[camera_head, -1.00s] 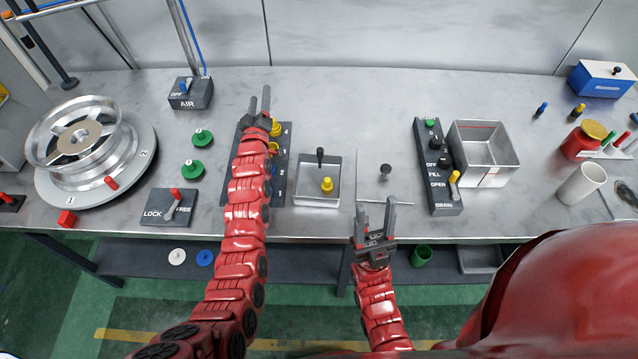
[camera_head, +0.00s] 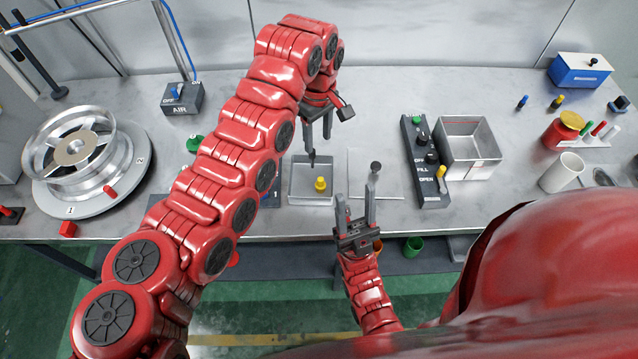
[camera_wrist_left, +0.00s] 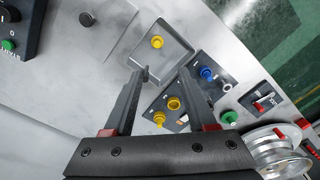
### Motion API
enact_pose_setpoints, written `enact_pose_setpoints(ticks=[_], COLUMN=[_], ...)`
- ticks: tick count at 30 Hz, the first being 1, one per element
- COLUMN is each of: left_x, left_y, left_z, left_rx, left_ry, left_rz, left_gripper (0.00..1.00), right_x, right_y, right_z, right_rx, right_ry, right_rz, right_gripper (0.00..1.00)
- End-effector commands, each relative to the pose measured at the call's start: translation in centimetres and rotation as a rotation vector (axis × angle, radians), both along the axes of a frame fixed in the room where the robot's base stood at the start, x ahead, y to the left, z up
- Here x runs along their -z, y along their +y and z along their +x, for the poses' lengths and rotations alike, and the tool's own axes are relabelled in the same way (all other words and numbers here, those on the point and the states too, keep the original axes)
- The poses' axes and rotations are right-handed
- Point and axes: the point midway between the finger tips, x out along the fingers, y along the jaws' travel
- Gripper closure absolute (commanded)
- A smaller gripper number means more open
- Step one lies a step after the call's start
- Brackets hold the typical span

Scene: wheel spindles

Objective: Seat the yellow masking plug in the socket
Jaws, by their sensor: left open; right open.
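A yellow plug (camera_head: 320,183) stands in a shallow metal tray (camera_head: 292,190); it also shows in the left wrist view (camera_wrist_left: 157,42). My left gripper (camera_head: 318,145) is open and empty, pointing down near the tray's back edge, behind the plug and apart from it. The dark numbered board (camera_wrist_left: 148,97), left of the tray, carries two yellow pieces (camera_wrist_left: 159,119) and a blue one (camera_wrist_left: 206,72). My left arm hides most of this board in the head view. I cannot tell which spot is the socket. My right gripper (camera_head: 355,195) is open and empty near the table's front edge.
A black knob (camera_head: 376,167) stands on a thin plate right of the tray. A control panel (camera_head: 424,160) and an open metal bin (camera_head: 470,150) are further right. A wheel (camera_head: 75,150) sits on a turntable at left. The back middle of the table is clear.

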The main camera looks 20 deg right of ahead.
Motion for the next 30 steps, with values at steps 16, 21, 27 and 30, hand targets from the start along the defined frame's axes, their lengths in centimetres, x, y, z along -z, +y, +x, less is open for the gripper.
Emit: enact_pose_setpoints(ticks=[16,21,27,30], left_x=[9.4,11.3,12.2,13.5], left_y=[-0.1,-0.1,-0.2,-0.5], left_z=[0.0,0.1,-0.2,-0.3], left_rx=[0.001,0.000,0.001,0.001], left_ry=[-0.005,-0.004,0.002,0.001], left_rz=[-0.004,-0.005,0.000,0.000], left_gripper=[0.43,0.43,0.43,0.43], right_x=[1.5,3.0,1.3,0.1], right_y=[0.0,0.0,0.0,0.0], right_z=[0.0,0.0,0.0,0.0], right_rx=[0.000,0.000,0.000,0.000], right_ry=[0.000,0.000,0.000,0.000], right_rz=[0.000,0.000,0.000,0.000], right_gripper=[0.50,0.50,0.50,0.50])
